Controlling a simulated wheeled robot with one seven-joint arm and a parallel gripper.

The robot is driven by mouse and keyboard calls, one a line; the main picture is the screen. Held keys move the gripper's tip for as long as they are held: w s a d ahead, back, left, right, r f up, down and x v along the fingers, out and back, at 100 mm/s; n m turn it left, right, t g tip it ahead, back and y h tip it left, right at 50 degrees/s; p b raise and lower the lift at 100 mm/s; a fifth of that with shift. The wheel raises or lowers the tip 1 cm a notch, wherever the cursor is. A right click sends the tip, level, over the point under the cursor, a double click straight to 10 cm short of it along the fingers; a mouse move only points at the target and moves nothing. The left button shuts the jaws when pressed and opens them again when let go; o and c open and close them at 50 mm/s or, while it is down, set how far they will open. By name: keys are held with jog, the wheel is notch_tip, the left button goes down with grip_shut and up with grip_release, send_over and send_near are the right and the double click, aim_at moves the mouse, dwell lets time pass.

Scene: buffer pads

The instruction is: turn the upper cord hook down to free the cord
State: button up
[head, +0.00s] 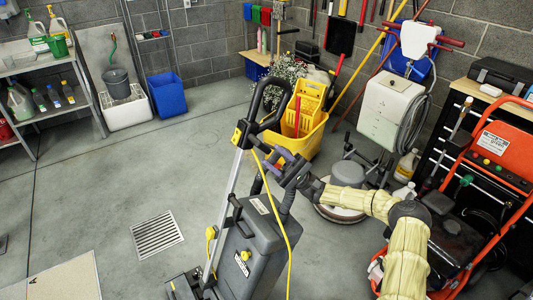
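A grey upright floor machine (252,250) stands at the bottom centre, with a black loop handle (286,88) on a silver pole. A yellow cord (283,232) runs from just below the handle down the front of the body. A small yellow part (237,136) sits on the pole under the handle; I cannot tell if it is the upper cord hook. Another yellow part (210,233) sits lower on the pole. My gripper (277,160) is close to the upper pole, right of the cord's top. It hides part of that area, and its finger opening is unclear.
A yellow mop bucket (312,130) and a round floor polisher (340,212) stand behind my arm. An orange machine (500,150) is at the right. Shelves and a blue bin (167,95) line the left back. The floor around the drain grate (157,235) is clear.

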jog(key=b+v, duration=0.2)
jog(key=v, duration=1)
jog(key=shift+d+f, duration=0.2)
